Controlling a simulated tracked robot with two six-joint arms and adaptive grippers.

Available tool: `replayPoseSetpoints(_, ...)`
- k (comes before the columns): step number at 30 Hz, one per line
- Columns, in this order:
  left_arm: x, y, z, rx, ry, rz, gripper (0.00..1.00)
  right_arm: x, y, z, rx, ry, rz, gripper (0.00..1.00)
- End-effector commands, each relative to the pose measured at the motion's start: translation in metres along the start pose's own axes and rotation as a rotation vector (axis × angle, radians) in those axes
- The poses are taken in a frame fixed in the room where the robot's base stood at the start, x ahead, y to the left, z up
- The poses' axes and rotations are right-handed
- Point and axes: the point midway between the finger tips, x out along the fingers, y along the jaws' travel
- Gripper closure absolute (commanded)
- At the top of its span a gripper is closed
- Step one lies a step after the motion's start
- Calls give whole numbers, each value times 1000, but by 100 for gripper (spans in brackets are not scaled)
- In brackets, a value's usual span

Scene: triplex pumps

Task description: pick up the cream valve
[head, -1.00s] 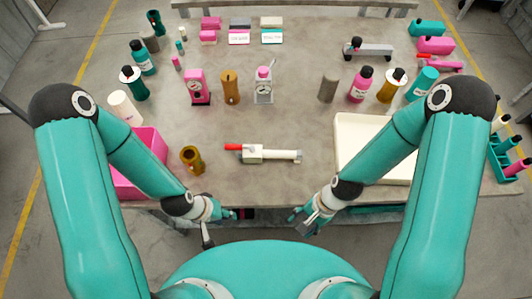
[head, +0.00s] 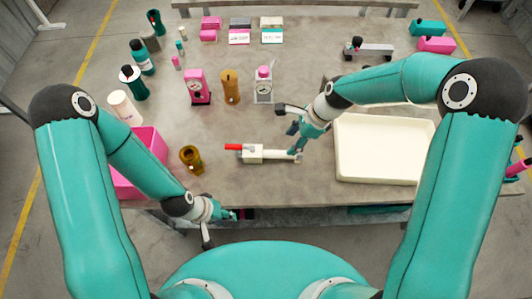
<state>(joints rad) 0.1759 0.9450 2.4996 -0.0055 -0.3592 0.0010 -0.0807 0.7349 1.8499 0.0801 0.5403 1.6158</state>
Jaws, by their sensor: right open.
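The cream valve (head: 265,154) lies on its side on the grey table, with a red handle (head: 233,147) at its left end. My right gripper (head: 288,130) is open just above and behind the valve's right end, which its fingers partly overlap in the picture. I cannot tell whether they touch it. My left gripper (head: 222,225) hangs low at the table's front edge, left of the valve; its jaws are too small and dark to read.
A cream tray (head: 385,178) lies right of the valve. A pink bin (head: 140,172) and a brass cup (head: 191,158) stand to the left. Pink (head: 198,87), brass (head: 230,86) and grey (head: 264,86) upright parts stand behind. Table in front of the valve is clear.

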Motion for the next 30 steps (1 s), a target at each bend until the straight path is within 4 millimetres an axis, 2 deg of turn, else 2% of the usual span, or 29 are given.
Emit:
replayPoseSetpoints(1, 0, 0, 0, 0, 0, 0, 60, 11, 1, 0, 1, 0, 5, 45)
replayPoseSetpoints(6, 0, 0, 0, 0, 0, 0, 60, 35, 1, 0, 0, 0, 4, 45)
replayPoseSetpoints(14, 0, 0, 0, 0, 0, 0, 60, 53, -1, -1, -1, 0, 2, 45)
replayPoseSetpoints(21, 0, 0, 0, 0, 0, 0, 60, 86, -3, -1, 0, 0, 4, 45)
replayPoseSetpoints(25, 0, 0, 0, 0, 0, 0, 60, 95, -4, -1, 0, 0, 1, 45)
replayPoseSetpoints(30, 0, 0, 0, 0, 0, 0, 60, 95, -4, -1, 0, 0, 0, 45)
